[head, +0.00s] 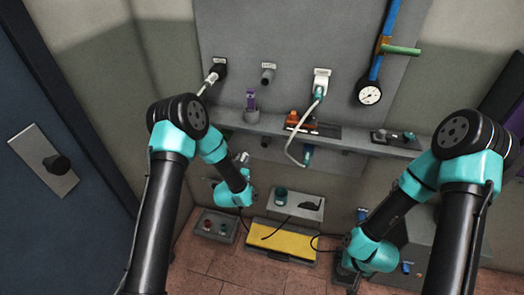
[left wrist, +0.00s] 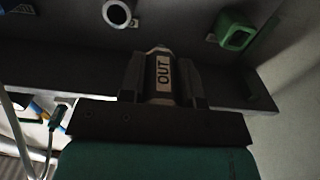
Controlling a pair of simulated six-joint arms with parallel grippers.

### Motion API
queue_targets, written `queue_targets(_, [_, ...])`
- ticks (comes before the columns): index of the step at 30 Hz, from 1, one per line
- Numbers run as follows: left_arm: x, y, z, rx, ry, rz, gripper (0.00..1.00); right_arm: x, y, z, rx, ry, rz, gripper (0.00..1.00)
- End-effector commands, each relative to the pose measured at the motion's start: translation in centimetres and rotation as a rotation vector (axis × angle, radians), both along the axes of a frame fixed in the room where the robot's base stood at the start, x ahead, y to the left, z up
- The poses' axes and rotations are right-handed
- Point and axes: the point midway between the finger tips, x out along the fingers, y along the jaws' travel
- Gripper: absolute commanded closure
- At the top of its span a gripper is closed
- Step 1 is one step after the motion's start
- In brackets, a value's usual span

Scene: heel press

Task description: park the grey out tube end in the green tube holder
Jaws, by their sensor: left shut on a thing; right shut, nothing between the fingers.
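In the left wrist view my left gripper (left wrist: 163,80) is shut on the grey tube end (left wrist: 161,75), whose label reads OUT. In the head view my left gripper (head: 241,158) is just below the shelf, small and partly hidden by my arm. My right gripper (head: 345,272) is low at the right, shut and empty.
A grey ring holder (left wrist: 117,12) is at the top of the left wrist view. The shelf (head: 370,143) carries a purple holder (head: 251,99) and an orange item (head: 293,119). A white hose (head: 297,150) hangs over its front.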

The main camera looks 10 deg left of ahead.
Motion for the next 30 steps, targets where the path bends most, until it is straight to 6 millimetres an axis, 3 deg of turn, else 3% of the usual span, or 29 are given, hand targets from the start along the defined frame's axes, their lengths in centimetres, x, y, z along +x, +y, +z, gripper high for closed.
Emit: queue_targets(30, [0.8,6.3,0.0,0.0,-0.002,0.002,1.0,0.0,0.0,0.0,0.0,0.0,0.0,1.0])
